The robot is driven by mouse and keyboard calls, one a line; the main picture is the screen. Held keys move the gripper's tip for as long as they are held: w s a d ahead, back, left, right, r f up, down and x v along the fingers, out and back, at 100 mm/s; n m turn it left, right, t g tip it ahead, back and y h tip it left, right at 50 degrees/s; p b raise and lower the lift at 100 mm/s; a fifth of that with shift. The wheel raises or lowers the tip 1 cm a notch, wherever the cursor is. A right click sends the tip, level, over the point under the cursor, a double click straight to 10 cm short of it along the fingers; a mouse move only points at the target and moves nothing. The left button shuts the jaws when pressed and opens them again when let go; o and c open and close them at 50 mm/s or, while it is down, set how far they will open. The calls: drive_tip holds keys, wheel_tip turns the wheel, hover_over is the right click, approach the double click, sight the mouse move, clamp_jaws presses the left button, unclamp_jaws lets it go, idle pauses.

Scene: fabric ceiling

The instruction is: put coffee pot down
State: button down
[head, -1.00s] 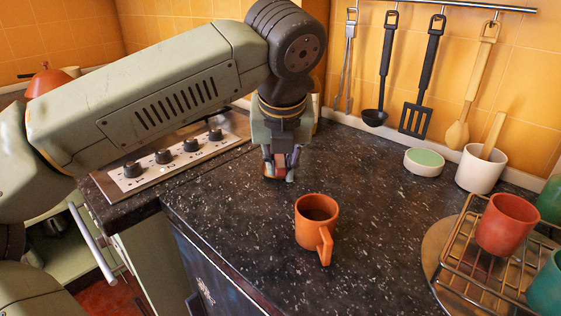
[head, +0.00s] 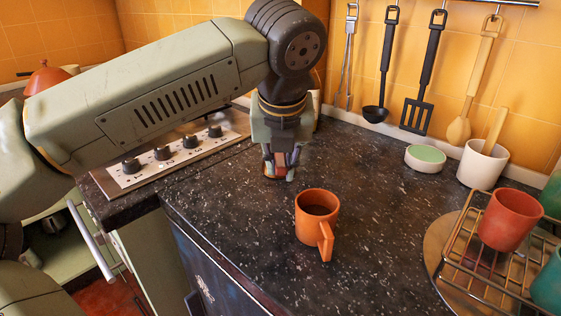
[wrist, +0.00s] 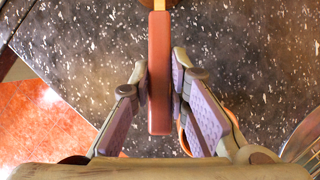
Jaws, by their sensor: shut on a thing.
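My gripper (head: 279,170) points down, low over the dark speckled counter (head: 370,215), left of and behind the orange mug. In the wrist view its fingers (wrist: 160,75) are closed on a reddish-brown handle (wrist: 159,105). A pale yellowish strip joins this handle to a brown part at the top edge. I take this as the coffee pot; its body is mostly cut off in the wrist view and hidden behind my wrist in the head view. Only a small reddish bit (head: 274,176) shows between the fingers there. I cannot tell whether the pot touches the counter.
The orange mug (head: 316,215) stands close in front, its handle toward the lower right. A wire rack (head: 468,262) with cups is at right. A white crock (head: 480,166) and green-topped dish (head: 425,159) stand behind. The stove panel (head: 160,164) is left. The middle right counter is clear.

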drive_tip(key=shift+r, duration=0.1)
drive_tip(key=c, duration=1.5)
unclamp_jaws()
drive_tip(key=shift+o, duration=0.2)
drive_tip(key=v, duration=1.2)
